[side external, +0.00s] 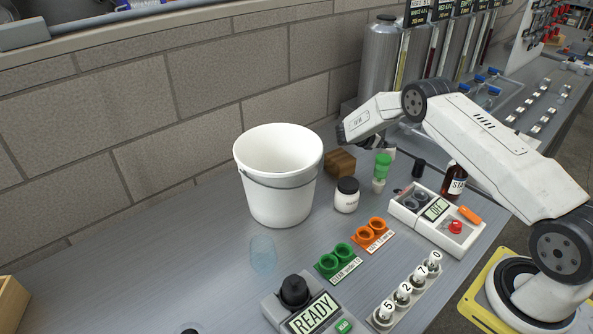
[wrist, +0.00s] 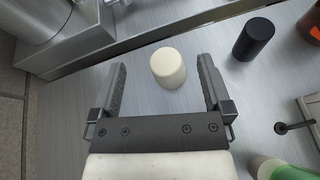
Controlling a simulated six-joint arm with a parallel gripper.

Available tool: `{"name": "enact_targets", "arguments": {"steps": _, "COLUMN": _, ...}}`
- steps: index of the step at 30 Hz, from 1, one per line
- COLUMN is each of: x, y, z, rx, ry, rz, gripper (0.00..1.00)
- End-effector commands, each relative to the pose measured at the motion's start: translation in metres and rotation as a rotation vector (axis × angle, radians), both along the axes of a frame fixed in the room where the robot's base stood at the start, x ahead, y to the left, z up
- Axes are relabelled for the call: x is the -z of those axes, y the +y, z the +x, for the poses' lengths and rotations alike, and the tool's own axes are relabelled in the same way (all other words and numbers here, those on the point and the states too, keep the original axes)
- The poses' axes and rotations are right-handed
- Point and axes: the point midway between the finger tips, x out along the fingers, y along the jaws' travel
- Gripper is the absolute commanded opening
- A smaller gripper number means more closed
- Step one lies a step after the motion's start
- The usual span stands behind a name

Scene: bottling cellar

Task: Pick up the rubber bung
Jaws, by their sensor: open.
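The rubber bung, a cream tapered plug (wrist: 168,70), stands on the grey bench in the wrist view. My gripper (wrist: 161,63) is open, with one dark finger on each side of the bung in the picture and visible gaps to both. The jaws hold nothing. I cannot tell from this view how far above the bung they are. In the side external view my arm reaches over the back of the bench, beyond the wooden block (side external: 340,163). The jaws and the bung are not clear there.
A black cylinder (wrist: 253,39) and an amber bottle (side external: 455,180) stand right of the bung. A green-and-white item (side external: 383,164) is nearby. A white bucket (side external: 279,190), a lidded jar (side external: 346,196) and a switch box (side external: 436,219) stand nearer the front. A raised ledge (wrist: 190,22) runs behind the bung.

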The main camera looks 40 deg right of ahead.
Motion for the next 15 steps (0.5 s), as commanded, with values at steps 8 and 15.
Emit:
{"name": "enact_targets", "arguments": {"steps": 8, "x": 0.025, "y": 0.000, "z": 0.000, "rx": 0.000, "ry": 0.001, "rz": 0.000, "gripper": 1.00}}
{"name": "enact_targets", "arguments": {"steps": 15, "x": 0.028, "y": 0.000, "z": 0.000, "rx": -0.001, "ry": 0.000, "rz": 0.000, "gripper": 1.00}}
